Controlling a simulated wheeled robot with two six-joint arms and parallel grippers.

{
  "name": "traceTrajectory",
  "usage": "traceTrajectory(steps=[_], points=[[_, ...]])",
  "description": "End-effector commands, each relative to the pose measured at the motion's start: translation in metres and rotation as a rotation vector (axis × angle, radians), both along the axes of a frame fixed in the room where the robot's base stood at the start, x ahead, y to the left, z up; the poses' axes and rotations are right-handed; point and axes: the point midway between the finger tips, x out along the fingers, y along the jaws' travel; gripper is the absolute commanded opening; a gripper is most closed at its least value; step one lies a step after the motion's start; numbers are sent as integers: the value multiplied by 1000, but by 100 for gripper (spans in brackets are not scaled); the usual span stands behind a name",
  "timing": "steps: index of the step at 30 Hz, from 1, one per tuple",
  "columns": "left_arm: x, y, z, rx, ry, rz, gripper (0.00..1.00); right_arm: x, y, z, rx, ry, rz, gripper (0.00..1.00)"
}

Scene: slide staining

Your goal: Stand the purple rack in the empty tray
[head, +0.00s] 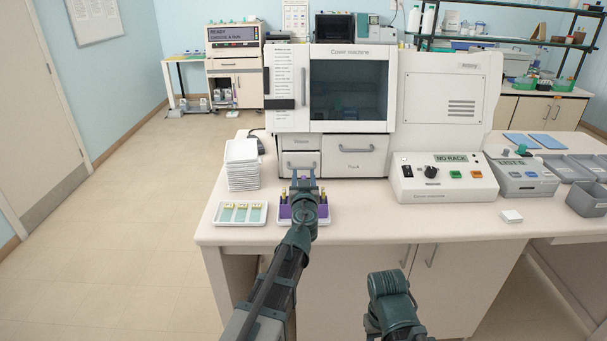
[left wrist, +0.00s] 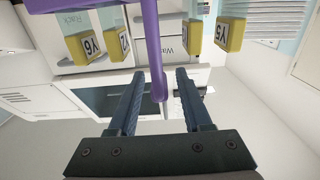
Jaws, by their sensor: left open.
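The purple rack (head: 285,212) holds slides with yellow labelled ends. In the head view it appears to stand in a white tray (head: 328,222) at the counter's front edge, partly hidden by my left arm. My left gripper (head: 304,181) is over the rack. In the left wrist view the rack's purple handle (left wrist: 152,45) runs between the two open fingers of my left gripper (left wrist: 160,76), with a gap to each finger. Yellow slide ends (left wrist: 84,47) flank the handle. My right gripper is out of view; only part of that arm shows.
A second white tray (head: 262,218) left of the rack holds flat slides with yellow labels. A stack of white trays (head: 241,172) stands behind it. The cover machine (head: 349,52) is behind the rack. A control box (head: 443,190) reading NO RACK stands to the right.

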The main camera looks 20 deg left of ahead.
Motion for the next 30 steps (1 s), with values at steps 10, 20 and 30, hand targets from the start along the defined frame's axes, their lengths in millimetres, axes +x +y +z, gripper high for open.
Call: traceTrajectory(steps=[10, 20, 30], points=[[-72, -19, 0, 0, 0, -1, 50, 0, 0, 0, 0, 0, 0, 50], [-100, -28, 0, 0, 0, 0, 50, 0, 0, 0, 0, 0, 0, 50], [-107, -22, -12, 0, 58, 78, 50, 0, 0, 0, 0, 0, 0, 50]])
